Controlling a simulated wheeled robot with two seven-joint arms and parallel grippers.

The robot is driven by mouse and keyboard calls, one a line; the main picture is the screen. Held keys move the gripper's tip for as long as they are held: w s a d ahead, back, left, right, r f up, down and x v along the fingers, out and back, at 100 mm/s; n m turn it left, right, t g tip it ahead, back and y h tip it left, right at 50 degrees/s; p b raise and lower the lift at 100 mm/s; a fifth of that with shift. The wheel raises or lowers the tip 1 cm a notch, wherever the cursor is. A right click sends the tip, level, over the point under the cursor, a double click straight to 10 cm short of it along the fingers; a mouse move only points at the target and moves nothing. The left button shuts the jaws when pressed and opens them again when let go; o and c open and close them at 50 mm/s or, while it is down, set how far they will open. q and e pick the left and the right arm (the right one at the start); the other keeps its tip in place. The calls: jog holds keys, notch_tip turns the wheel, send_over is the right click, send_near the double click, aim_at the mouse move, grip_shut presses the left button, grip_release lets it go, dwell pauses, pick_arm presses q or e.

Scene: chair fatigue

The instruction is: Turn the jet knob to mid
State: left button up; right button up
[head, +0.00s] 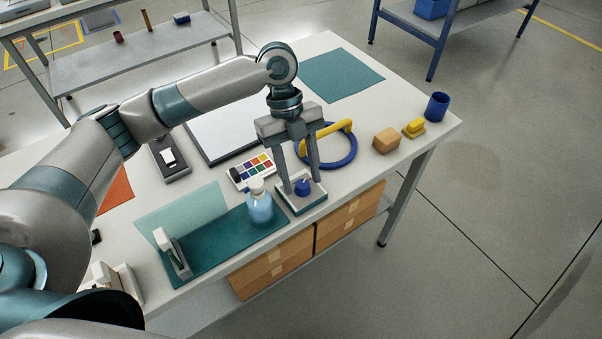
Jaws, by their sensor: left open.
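The jet knob (303,187) looks like a small dark blue dial on top of a white and teal block (309,202) near the table's front edge. My left gripper (301,187) points down over it, with its two grey fingers apart. One finger is at the left of the knob and the other at the right. I cannot tell whether the fingers touch the knob. The knob's pointer and any marks are too small to read. My right gripper is not in the view.
A clear blue bottle (261,208) stands just left of the block on a dark teal mat (215,250). Behind are a colour palette (251,171) and a blue ring with a yellow handle (350,151). A wooden block (386,140) and blue cup (437,106) stand right.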

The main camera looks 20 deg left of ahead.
pick_arm(q)
jog(key=shift+s+d+f, duration=0.1)
jog(key=shift+f, duration=0.2)
jog(key=c, duration=1.1)
jog(key=shift+o, duration=0.2)
